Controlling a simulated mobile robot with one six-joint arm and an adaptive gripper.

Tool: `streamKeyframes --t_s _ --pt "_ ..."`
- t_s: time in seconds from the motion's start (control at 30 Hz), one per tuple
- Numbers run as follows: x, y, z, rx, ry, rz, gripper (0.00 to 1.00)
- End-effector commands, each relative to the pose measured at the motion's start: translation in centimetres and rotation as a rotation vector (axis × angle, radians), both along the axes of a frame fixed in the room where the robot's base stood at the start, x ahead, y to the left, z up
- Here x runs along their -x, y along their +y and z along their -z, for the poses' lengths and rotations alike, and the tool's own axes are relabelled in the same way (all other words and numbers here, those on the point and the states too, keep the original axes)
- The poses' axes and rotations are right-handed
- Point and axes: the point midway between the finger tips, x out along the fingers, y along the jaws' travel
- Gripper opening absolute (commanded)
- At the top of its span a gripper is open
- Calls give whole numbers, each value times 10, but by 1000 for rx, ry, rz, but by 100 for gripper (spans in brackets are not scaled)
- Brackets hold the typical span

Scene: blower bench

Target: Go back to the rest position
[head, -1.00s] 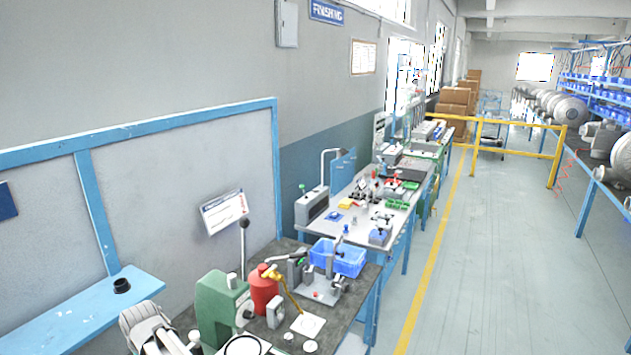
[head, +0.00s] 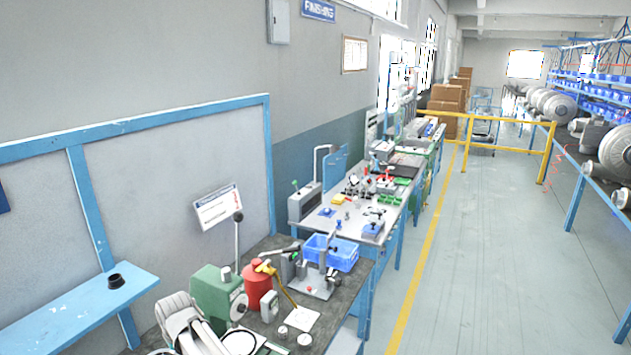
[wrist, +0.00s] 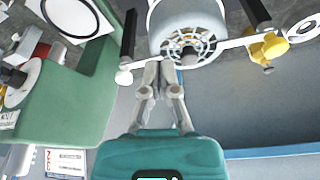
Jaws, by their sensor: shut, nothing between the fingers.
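My gripper (wrist: 161,68) is in the middle of the wrist view, with a teal body and two grey fingers. Its fingers are shut and nothing is held between them. A pale round housing with a slotted grille (wrist: 188,42) lies beyond the fingertips; I cannot tell the gap between them. The fingers are not visible in that view.
The near dark bench (head: 345,295) carries a green machine (head: 212,292), a red can (head: 258,286) and a blue bin (head: 333,252). A blue shelf (head: 75,310) with a black cup (head: 115,281) is at left. The aisle floor (head: 470,270) is clear.

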Motion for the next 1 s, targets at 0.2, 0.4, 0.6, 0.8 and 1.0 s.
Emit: streamKeyframes --t_s 0.2,0.4,0.6,0.8,1.0 --pt "-19 -82 10 25 27 106 0" --pt "-30 -160 18 48 60 212 0" --pt "-31 -235 25 68 92 318 0" --pt "-24 -307 32 85 128 424 0" --pt "-8 -375 39 98 164 529 0"
